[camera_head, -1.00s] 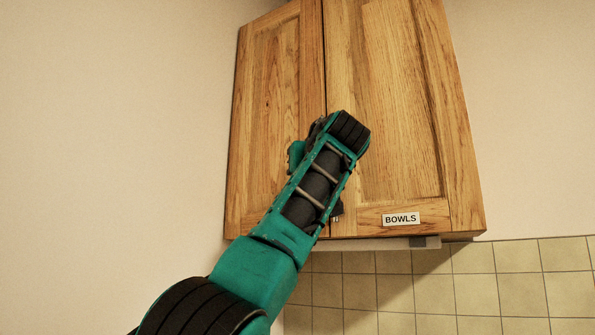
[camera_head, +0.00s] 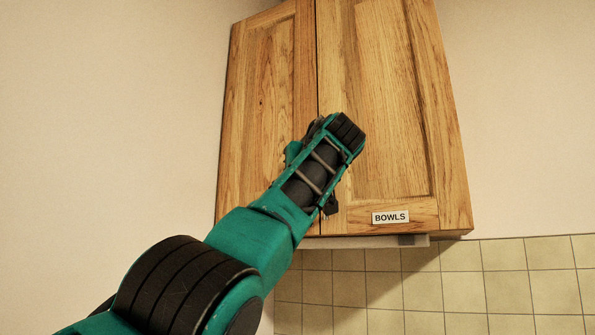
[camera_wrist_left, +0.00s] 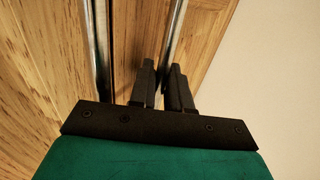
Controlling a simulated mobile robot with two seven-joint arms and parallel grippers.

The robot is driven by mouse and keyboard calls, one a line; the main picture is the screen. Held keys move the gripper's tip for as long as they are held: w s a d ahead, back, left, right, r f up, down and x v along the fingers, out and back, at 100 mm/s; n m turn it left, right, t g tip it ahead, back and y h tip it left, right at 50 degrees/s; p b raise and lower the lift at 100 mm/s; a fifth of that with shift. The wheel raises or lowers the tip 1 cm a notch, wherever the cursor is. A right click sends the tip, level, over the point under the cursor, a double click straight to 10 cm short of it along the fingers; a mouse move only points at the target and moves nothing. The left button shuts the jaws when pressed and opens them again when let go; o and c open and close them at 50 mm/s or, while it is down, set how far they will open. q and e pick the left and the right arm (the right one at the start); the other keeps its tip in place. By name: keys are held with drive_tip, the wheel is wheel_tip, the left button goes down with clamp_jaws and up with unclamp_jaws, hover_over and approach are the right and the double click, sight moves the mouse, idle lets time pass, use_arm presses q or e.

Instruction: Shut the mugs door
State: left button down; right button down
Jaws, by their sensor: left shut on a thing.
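The mugs door is the left wooden door (camera_head: 262,110) of the wall cabinet. It looks about flush with the right door, though a small gap cannot be ruled out. Its lower right part, and any label there, is hidden behind my left arm. In the left wrist view, my left gripper (camera_wrist_left: 163,70) has its two dark fingers shut around a metal bar handle (camera_wrist_left: 175,35), which appears to be the mugs door's. In the head view its fingertips are hidden behind the wrist. My right gripper is not in view.
The right door (camera_head: 385,100), labelled BOWLS (camera_head: 390,217), is beside it and looks shut. A second bar handle (camera_wrist_left: 98,50) runs alongside in the left wrist view. Plain wall (camera_head: 110,90) lies left; tiles (camera_head: 440,290) are below.

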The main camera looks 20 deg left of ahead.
use_arm(q)
drive_tip(key=shift+s+r, duration=0.1)
drive_tip(key=shift+r, duration=0.2)
drive_tip(key=c, duration=1.3)
unclamp_jaws()
drive_tip(key=shift+w+f, duration=0.1)
drive_tip(key=shift+w, duration=0.1)
drive_tip(key=shift+f, duration=0.1)
drive_tip(key=shift+f, duration=0.15)
drive_tip(key=shift+d, duration=0.1)
drive_tip(key=shift+s+d+f+b, duration=0.1)
drive_tip(key=shift+s+d+b, duration=0.1)
drive_tip(key=shift+b, duration=0.15)
drive_tip(key=shift+a+r+b+v, duration=0.15)
drive_tip(key=shift+b+v, duration=1.15)
drive_tip(key=shift+v, duration=1.85)
drive_tip(key=shift+a+r+b+v, duration=0.15)
drive_tip(key=shift+b+v, duration=1.15)
drive_tip(key=shift+v, duration=1.8)
